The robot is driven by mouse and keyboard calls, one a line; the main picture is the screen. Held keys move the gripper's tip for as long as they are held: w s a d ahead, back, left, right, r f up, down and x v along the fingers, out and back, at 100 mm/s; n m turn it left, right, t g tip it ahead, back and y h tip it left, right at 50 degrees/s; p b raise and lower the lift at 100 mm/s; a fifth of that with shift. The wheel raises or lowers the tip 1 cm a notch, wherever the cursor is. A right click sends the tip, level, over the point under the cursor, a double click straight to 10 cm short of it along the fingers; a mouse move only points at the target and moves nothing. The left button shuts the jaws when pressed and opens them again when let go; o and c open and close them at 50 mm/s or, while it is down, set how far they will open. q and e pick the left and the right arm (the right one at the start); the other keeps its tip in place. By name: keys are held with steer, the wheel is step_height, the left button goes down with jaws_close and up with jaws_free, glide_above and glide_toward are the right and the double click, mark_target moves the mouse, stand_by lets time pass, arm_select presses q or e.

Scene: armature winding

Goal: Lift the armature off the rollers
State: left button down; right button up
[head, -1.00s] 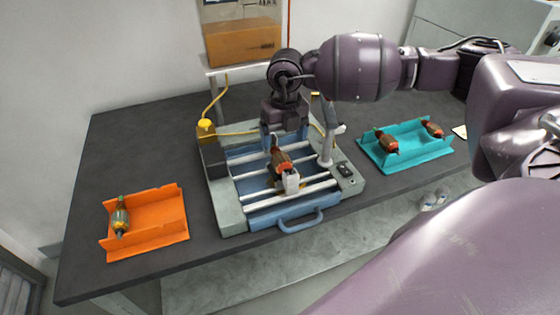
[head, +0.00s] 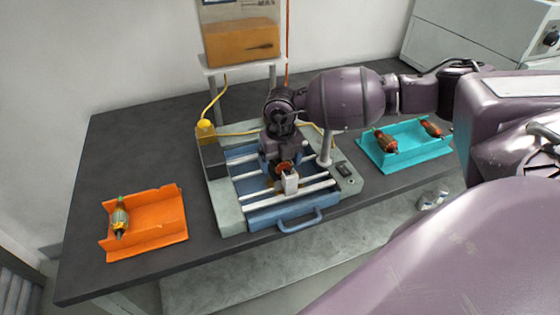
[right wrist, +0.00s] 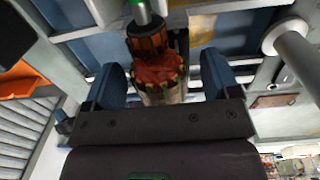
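The armature (head: 284,168) lies on the rollers (head: 262,203) of the blue and grey winding machine, mostly hidden in the head view by my right gripper (head: 277,164). In the right wrist view the armature (right wrist: 158,72) shows a copper commutator, red winding ends and a steel shaft. My right gripper (right wrist: 165,88) is open, with one blue finger on each side of the armature and a visible gap to each. My left gripper is not in view.
An orange tray (head: 160,236) with one armature (head: 120,218) stands at the left. A teal tray (head: 410,160) with two armatures (head: 386,141) stands at the right. A post (head: 325,150) rises from the machine beside my right gripper. The dark table (head: 100,160) is clear at the back left.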

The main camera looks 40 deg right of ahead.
steer(key=shift+r, duration=0.15)
steer(key=c, duration=1.2)
